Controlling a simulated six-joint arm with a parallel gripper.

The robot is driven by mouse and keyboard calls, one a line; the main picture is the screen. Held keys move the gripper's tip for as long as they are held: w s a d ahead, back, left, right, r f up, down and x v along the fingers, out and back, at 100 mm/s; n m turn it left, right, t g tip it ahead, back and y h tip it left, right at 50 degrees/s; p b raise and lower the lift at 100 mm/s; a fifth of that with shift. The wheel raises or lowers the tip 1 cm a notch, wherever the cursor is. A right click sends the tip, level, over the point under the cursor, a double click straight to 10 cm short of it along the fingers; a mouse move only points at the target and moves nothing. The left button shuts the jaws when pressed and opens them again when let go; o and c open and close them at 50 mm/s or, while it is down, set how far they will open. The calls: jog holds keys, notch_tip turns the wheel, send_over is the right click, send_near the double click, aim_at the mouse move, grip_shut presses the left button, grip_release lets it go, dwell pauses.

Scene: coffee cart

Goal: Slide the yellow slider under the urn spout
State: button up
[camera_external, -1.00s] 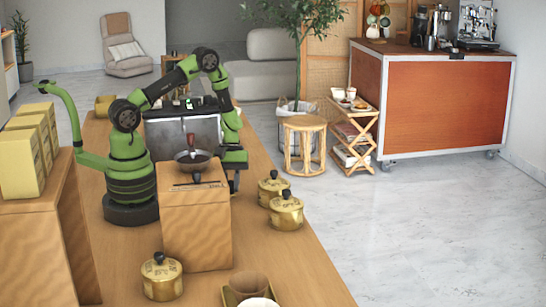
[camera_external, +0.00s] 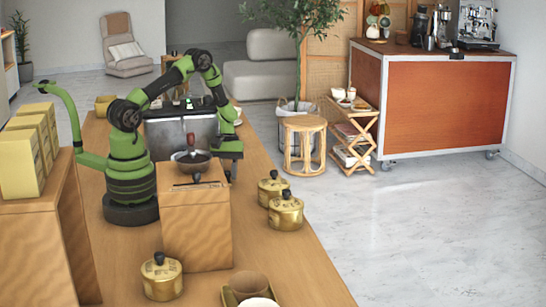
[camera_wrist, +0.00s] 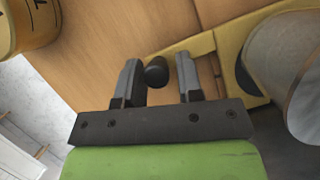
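My gripper (camera_wrist: 158,75) is open, its two dark fingers apart. In the wrist view a black knob (camera_wrist: 156,71) shows between the fingers, with a visible gap to the right finger. I cannot tell how far below the fingertips it is. A yellow piece, seemingly the slider (camera_wrist: 203,44), runs to the right on the wooden top, beside a grey metallic round body (camera_wrist: 285,62) cut by the frame edge. In the external view my gripper (camera_external: 230,174) hangs beyond the wooden box; the slider is hidden there. I cannot make out the urn spout.
Gold lidded canisters (camera_external: 286,212) (camera_external: 272,188) stand right of the wooden box (camera_external: 196,225); another (camera_external: 161,277) stands in front. A tray (camera_external: 229,297) with cups is at the near edge. A metal unit (camera_external: 180,138) stands behind. Yellow boxes (camera_external: 22,160) are left.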

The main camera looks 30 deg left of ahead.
jog(key=shift+o, duration=0.9)
jog(key=v, duration=0.7)
jog(key=shift+r, duration=0.25)
jog(key=s+a+r+m+t+y, duration=0.1)
jog(key=s+a+r+m+t, duration=0.2)
jog(key=r, duration=0.5)
jog(key=s+a+r+m+t+y, duration=0.1)
jog(key=a+r+m+t, duration=0.2)
jog(key=r, duration=0.5)
jog(key=s+a+r+m+t+y, duration=0.2)
jog(key=s+a+r+m+t, duration=0.2)
jog(key=s, duration=0.6)
jog(key=a+r+t, duration=0.1)
jog(key=a+r, duration=0.1)
jog(key=a, duration=0.1)
jog(key=shift+s+a, duration=0.3)
jog(key=shift+a, duration=0.1)
